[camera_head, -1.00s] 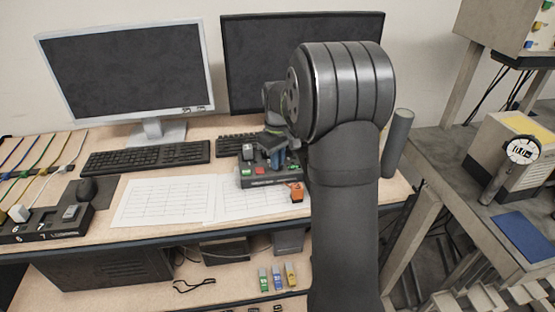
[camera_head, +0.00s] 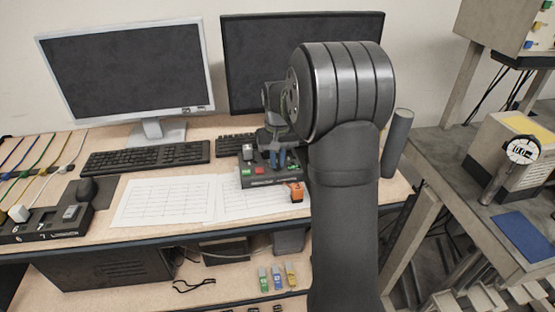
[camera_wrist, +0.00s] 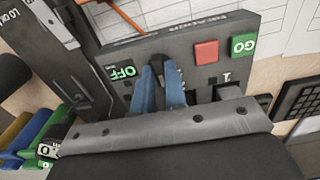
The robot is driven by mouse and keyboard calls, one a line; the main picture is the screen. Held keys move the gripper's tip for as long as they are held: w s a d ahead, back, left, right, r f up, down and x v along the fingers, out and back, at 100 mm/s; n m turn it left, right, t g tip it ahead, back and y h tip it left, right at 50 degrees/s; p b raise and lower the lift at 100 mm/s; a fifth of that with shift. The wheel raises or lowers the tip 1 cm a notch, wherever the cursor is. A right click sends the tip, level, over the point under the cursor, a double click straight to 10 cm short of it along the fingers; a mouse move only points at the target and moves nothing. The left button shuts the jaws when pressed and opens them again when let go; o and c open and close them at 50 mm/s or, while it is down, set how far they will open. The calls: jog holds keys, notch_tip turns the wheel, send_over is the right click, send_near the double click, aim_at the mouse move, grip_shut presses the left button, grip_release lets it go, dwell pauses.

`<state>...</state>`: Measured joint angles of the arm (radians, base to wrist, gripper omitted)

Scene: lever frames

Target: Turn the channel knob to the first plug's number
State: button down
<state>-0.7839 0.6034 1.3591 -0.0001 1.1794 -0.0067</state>
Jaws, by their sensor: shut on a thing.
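My gripper (camera_head: 277,160) is at the dark control box (camera_head: 266,182) on the desk, its blue fingers pointing down at the panel. In the wrist view the fingers (camera_wrist: 172,82) are close together at the panel, shut on the channel knob, which they mostly hide. The knob's setting cannot be read.
The box has a red button (camera_wrist: 206,52), a green GO button (camera_wrist: 243,45) and a grey lever (camera_head: 249,153). Coloured blocks (camera_head: 277,277) stand on the shelf below.

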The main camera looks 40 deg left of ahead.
aim_at(277, 163)
dwell(0.3)
jog(key=c, duration=1.5)
grip_release()
jog(key=shift+o, duration=0.2)
jog(key=shift+r, duration=0.15)
notch_tip(277, 163, up, 17)
jog(key=shift+r, duration=0.15)
notch_tip(277, 163, down, 18)
jog(key=shift+r, duration=0.2)
